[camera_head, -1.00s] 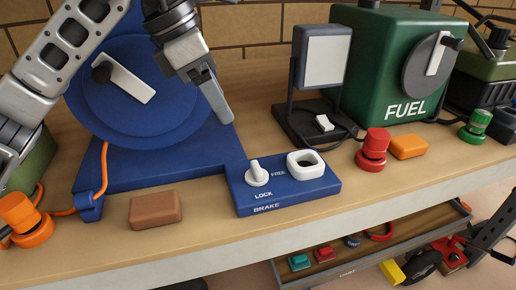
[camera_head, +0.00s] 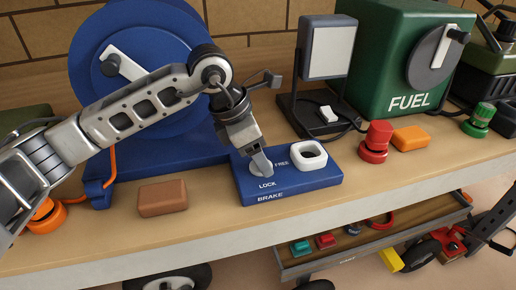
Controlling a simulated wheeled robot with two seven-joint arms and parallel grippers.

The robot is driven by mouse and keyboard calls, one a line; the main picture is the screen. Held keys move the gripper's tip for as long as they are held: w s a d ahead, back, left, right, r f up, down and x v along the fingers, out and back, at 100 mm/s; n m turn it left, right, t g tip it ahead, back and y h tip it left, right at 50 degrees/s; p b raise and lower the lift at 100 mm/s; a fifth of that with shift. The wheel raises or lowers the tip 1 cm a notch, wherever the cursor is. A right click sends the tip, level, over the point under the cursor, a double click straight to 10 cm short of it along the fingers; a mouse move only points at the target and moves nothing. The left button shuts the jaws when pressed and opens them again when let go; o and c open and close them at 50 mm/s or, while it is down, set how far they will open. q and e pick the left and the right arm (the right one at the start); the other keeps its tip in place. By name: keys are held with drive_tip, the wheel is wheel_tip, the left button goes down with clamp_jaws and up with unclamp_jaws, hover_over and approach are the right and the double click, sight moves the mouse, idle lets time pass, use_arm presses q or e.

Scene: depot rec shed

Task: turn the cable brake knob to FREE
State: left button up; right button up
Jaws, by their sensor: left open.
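The blue brake panel (camera_head: 300,184) sits at the front of the bench, marked BRAKE, LOCK and FREE. It carries a white square ring-shaped part (camera_head: 309,155) on its right. That gripper points down over the knob's place, between the LOCK and FREE marks. Its jaws are open, but I cannot tell whether they touch the knob. The knob's present angle is hidden. My right gripper is not in view.
A blue cable reel (camera_head: 145,70) stands behind my left arm. A brown block (camera_head: 162,198) lies left of the panel. A lamp (camera_head: 327,48), a red knob (camera_head: 376,142), an orange block (camera_head: 410,138) and a green FUEL box (camera_head: 385,60) stand to the right.

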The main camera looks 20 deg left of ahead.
use_arm(q)
drive_tip(key=c, duration=1)
